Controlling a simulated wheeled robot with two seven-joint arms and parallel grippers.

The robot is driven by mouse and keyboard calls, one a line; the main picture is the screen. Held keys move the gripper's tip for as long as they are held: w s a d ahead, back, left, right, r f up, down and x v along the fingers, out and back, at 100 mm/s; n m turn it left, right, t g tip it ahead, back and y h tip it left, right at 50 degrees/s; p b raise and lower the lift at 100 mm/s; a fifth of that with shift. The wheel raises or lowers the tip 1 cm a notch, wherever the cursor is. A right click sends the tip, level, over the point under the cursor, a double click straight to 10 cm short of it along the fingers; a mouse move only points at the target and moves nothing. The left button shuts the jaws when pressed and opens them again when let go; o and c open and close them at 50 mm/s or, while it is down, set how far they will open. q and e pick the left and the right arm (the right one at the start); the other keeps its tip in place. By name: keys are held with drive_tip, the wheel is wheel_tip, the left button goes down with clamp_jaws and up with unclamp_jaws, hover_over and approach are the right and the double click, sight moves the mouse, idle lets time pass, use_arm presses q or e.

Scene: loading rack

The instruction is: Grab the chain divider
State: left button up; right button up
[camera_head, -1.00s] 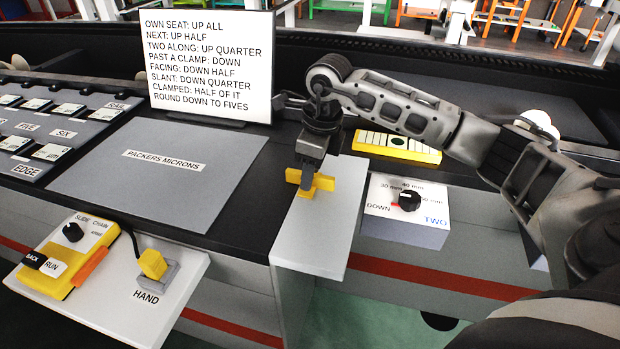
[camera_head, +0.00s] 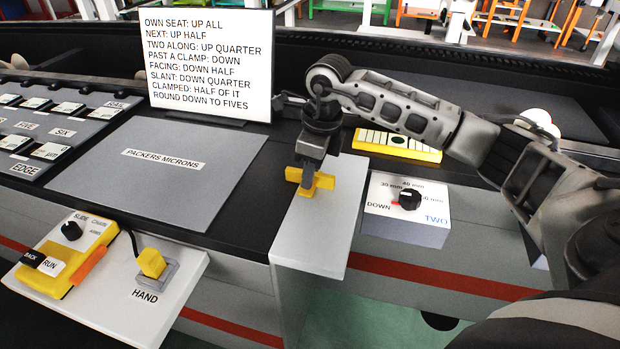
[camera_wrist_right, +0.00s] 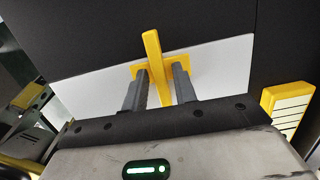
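A yellow cross-shaped piece, which I take for the chain divider (camera_head: 322,182), stands on the pale grey ledge; no label on it is readable. My right gripper (camera_head: 306,184) points down at it, partly hiding it in the head view. In the right wrist view, the upright yellow bar of the divider (camera_wrist_right: 153,50) runs between the two fingers of my right gripper (camera_wrist_right: 160,80). The fingers look open, one on each side, with narrow gaps to the bar. My left gripper is not in view.
A TWO dial box (camera_head: 408,225) and a yellow-framed block (camera_head: 397,147) stand to the right. A yellow SLIDE CHAIN control box (camera_head: 65,255) and a HAND lever (camera_head: 151,263) are on the left shelf.

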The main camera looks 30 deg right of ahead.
clamp_jaws()
